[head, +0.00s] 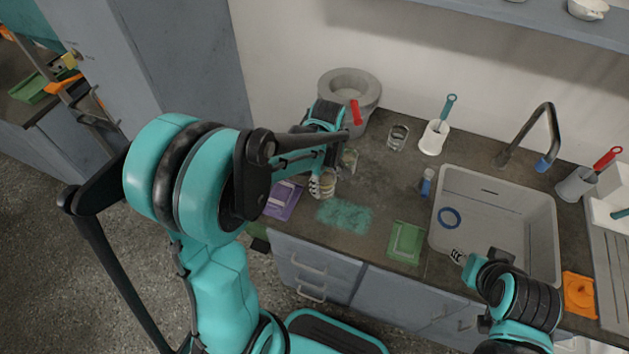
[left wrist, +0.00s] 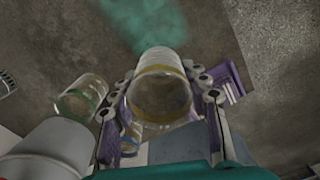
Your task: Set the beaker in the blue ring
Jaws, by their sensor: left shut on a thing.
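A clear glass beaker (head: 329,184) with a yellowish band is between the fingers of my left gripper (head: 319,187), near the counter's front edge. The left wrist view shows the fingers shut on both sides of this beaker (left wrist: 160,88). Whether it touches the counter is unclear. A blue ring (head: 449,217) lies in the grey sink, well to the right of the held beaker. My right gripper (head: 461,256) is at the sink's front edge, below the blue ring in the picture; its fingers are too small to judge.
Another glass (head: 349,159) with a green band (left wrist: 80,100) stands close to my left gripper. A further glass (head: 398,137) stands behind. A teal patch (head: 344,215) lies between purple (head: 283,200) and green (head: 405,241) items. A faucet (head: 540,130) rises behind the sink.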

